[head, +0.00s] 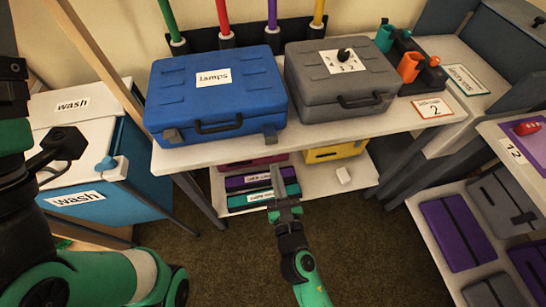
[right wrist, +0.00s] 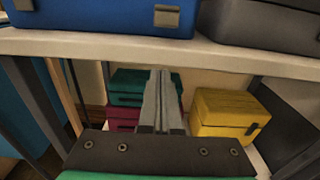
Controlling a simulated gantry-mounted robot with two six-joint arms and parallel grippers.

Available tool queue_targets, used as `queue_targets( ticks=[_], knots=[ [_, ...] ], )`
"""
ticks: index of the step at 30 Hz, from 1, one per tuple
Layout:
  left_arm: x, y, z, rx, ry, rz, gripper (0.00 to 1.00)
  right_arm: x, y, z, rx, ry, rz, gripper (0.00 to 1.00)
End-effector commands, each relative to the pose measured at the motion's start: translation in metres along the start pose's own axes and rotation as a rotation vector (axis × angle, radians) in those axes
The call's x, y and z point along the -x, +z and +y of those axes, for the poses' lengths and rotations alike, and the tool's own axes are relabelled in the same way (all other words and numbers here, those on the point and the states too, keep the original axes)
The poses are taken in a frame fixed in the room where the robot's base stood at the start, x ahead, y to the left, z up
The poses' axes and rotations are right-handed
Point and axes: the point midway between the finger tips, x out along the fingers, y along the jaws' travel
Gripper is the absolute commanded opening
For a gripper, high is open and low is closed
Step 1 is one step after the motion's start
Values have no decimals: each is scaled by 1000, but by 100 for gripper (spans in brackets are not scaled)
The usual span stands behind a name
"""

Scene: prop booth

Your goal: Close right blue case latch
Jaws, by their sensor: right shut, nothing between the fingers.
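The blue case (head: 215,88), labelled "lamps", sits lid down on the white table, with a black handle in the middle of its front. Its grey right latch (head: 270,133) is at the front right corner and also shows in the right wrist view (right wrist: 166,16). I cannot tell whether the latch is fastened. My right gripper (head: 277,172) is shut and empty, below and in front of the table edge, apart from the latch. In the right wrist view its fingers (right wrist: 162,85) point toward the lower shelf. My left gripper (head: 62,147) is at the far left; its fingers are unclear.
A grey case (head: 340,82) with a dial stands right beside the blue case. The table's front edge (head: 240,146) lies between my right gripper and the case. The floor in front is clear.

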Motion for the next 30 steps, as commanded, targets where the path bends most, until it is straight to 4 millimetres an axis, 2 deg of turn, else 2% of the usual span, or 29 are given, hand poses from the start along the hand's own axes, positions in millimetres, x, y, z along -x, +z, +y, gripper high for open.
queue_targets(
  ticks=[3, 4, 6, 10, 24, 30],
  knots=[
    [12, 11, 0, 0, 0, 0, 100, -27, -3, 0, -2, -1, -3, 0],
    [4, 5, 0, 0, 0, -2, 100, -29, 8, 0, 0, 0, -3, 0],
    [-8, -7, 0, 0, 0, 0, 100, -30, 26, 0, -1, 0, -2, 0],
    [-14, -13, 0, 0, 0, 1, 100, -33, 37, 0, -1, 0, 0, 0],
    [-15, -13, 0, 0, 0, 0, 100, -35, 39, 0, 0, 0, 1, 0],
    [-27, -24, 0, 0, 0, 0, 100, -32, 45, -6, 0, -12, 21, 0]
  ],
)
